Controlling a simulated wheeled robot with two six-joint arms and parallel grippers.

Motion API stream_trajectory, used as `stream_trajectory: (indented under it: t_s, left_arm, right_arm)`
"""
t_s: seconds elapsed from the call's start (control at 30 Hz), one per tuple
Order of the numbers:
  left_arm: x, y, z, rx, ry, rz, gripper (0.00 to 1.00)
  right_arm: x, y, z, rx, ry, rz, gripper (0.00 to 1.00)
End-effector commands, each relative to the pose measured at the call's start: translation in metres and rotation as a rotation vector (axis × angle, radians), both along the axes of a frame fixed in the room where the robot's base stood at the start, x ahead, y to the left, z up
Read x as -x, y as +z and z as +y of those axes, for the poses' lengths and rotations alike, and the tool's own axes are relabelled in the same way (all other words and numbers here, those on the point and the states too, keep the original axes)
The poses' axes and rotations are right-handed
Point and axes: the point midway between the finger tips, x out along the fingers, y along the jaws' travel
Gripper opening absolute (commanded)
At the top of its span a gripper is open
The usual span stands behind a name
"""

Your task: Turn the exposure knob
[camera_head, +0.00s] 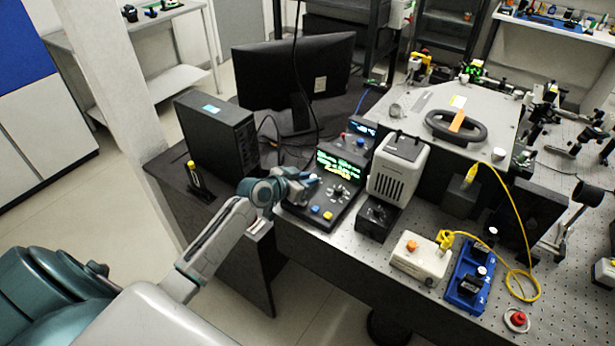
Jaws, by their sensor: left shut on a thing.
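A dark control box (336,208) with a green-text screen (340,167) stands at the front edge of the bench. On its sloped face are a round dial (339,192), a blue button and a yellow button (328,215). My left gripper (305,186) reaches in from the left to the left part of this face. It is shut on what appears to be the exposure knob, which its fingers mostly hide. I cannot read the knob's label or its angle. My right gripper is not in view.
A beige vented unit (398,170) stands close to the right of the control box. A black computer tower (216,133) and a monitor (292,68) are behind and left. A white box (420,259) and a blue holder (467,280) sit at the right front.

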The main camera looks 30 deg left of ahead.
Motion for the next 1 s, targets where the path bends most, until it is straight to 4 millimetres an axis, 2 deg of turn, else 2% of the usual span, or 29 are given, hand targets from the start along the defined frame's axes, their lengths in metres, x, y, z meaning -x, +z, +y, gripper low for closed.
stream_trajectory:
  t_s: [0.03,0.3,0.53,0.73,1.0]
  left_arm:
    - [0.001,0.005,-0.002,0.003,0.018,0.002,0.0]
    - [0.001,0.007,-0.005,0.002,0.155,0.004,0.0]
    - [0.001,0.005,-0.009,0.003,0.296,0.002,0.0]
    - [0.001,-0.001,-0.012,0.002,0.416,0.001,0.0]
    - [0.0,-0.004,-0.014,0.004,0.565,-0.001,0.0]
  right_arm:
    - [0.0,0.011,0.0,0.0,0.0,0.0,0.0]
    - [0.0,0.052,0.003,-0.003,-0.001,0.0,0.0]
    - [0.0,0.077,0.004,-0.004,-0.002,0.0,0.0]
    - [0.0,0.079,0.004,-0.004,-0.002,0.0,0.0]
    - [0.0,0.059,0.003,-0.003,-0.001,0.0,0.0]
